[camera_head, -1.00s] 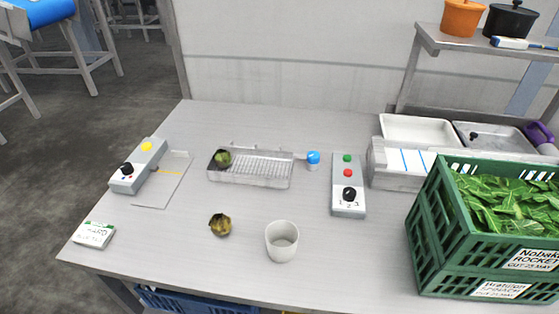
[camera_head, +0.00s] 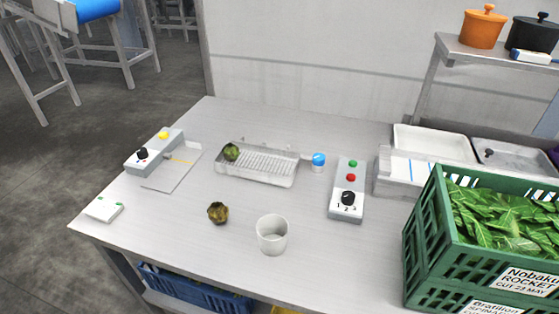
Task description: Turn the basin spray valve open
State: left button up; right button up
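A shallow metal basin (camera_head: 257,178) with a ribbed floor sits at the middle of the steel table. A green round vegetable (camera_head: 231,151) lies in its left end. A blue round knob or cap (camera_head: 319,158) stands just right of the basin; it looks like the spray valve, but I cannot tell whether it is open or closed. A grey control box (camera_head: 347,190) with a green button, a red button and a black numbered dial lies right of it. Neither of my grippers is in view.
A white cup (camera_head: 272,235) and a brownish round vegetable (camera_head: 218,213) stand in front of the basin. Another control box (camera_head: 155,152) with yellow and black knobs is at left. Green crates (camera_head: 422,232) of leaves fill the right. The table's (camera_head: 170,240) front left is mostly clear.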

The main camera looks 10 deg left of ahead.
aim_at(319, 160)
jog(key=k+l+u, duration=0.2)
jog(key=l, duration=0.15)
jog(key=l+u, duration=0.2)
jog(key=l, duration=0.15)
jog(key=k+l+u, duration=0.2)
jog(key=l+u, duration=0.2)
jog(key=l, duration=0.25)
jog(key=k+j, duration=0.05)
